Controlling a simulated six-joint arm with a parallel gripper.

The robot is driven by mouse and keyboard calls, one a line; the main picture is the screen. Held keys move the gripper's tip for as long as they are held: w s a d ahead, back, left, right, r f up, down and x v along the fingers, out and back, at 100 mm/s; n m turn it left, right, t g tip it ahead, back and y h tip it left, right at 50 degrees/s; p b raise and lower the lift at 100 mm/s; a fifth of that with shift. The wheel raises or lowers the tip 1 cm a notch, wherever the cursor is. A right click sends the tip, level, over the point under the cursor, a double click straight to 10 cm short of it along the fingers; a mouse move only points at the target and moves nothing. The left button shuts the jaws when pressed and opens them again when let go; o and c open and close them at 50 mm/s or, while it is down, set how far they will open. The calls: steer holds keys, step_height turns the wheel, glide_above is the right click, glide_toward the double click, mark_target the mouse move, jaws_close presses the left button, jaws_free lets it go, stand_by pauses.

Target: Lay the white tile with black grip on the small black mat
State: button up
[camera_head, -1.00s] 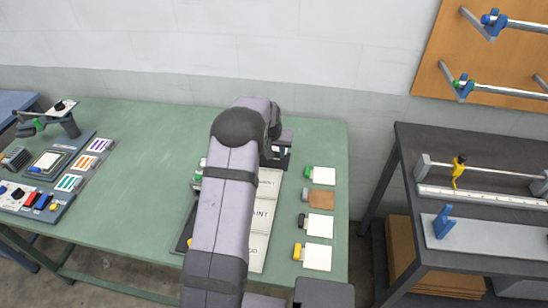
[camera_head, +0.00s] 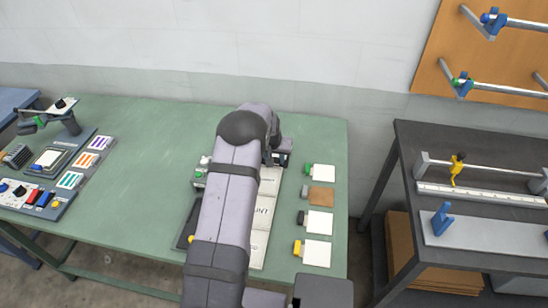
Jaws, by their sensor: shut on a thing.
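A white tile with a black grip (camera_head: 319,222) lies flat on the green table, in the column of tiles right of my arm. My gripper (camera_head: 281,158) is at the far end of my arm, above the far part of the white lettered panels, left of the green-grip tile. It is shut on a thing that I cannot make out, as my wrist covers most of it. A dark mat-like surface (camera_head: 182,238) shows at the left edge of my arm; my arm hides the rest, and I cannot tell if it is the small black mat.
White tiles with green (camera_head: 320,172) and yellow (camera_head: 316,253) grips and a brown tile (camera_head: 321,197) share that column. White lettered panels (camera_head: 262,214) lie partly under my arm. A control panel (camera_head: 45,190) stands left; a dark bench (camera_head: 470,215) stands right. The table's left middle is clear.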

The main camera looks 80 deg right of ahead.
steer(key=shift+f, duration=0.3)
steer(key=o, duration=1.1)
steer(key=shift+o, duration=0.2)
steer(key=shift+r+p, duration=0.7)
steer(key=shift+r, duration=0.2)
steer(key=shift+a+r+b, duration=0.1)
steer(key=shift+r+b, duration=0.05)
steer(key=shift+b, duration=0.4)
steer(key=b+v, duration=0.3)
steer(key=v, duration=0.8)
